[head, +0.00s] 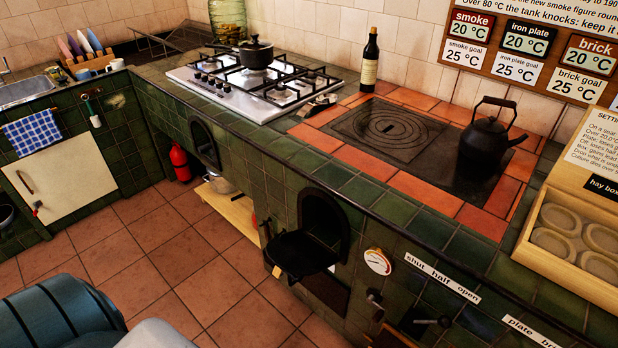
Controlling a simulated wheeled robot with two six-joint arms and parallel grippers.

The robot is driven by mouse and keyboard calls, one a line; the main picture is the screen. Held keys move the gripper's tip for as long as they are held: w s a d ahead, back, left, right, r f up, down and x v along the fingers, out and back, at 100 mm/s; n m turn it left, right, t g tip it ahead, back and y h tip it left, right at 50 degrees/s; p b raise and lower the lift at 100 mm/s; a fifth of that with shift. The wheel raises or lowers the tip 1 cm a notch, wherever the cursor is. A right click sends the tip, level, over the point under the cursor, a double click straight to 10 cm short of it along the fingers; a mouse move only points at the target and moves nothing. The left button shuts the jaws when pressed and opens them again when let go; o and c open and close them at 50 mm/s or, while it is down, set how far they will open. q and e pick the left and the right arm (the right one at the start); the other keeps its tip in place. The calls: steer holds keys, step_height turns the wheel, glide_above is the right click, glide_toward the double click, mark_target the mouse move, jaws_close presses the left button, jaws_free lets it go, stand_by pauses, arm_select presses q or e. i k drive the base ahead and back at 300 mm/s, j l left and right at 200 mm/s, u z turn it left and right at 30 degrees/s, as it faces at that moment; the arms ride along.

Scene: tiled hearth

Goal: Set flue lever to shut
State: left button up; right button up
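A white label strip reading "shut half open" (441,278) is fixed to the green tiled front of the hearth, at lower right in the head view. Below it a dark lever with a short handle (431,322) sticks out, seemingly the flue lever. Its exact position against the label words is hard to tell. Another small dark handle (374,297) sits left of it, under a round white dial (378,261). Neither of my grippers is in view, and nothing is seen touching the lever.
A black firebox door (300,254) hangs open left of the dial. A wooden box (571,245) sits on the right edge. Tiled floor (150,250) is clear in front.

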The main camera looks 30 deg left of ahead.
mark_target(445, 322)
steer(key=k+l+u, duration=0.2)
steer(key=u, duration=0.2)
steer(key=k+l+u, duration=0.2)
steer(key=u, duration=0.15)
steer(key=k+u, duration=0.4)
steer(key=i+l, duration=0.05)
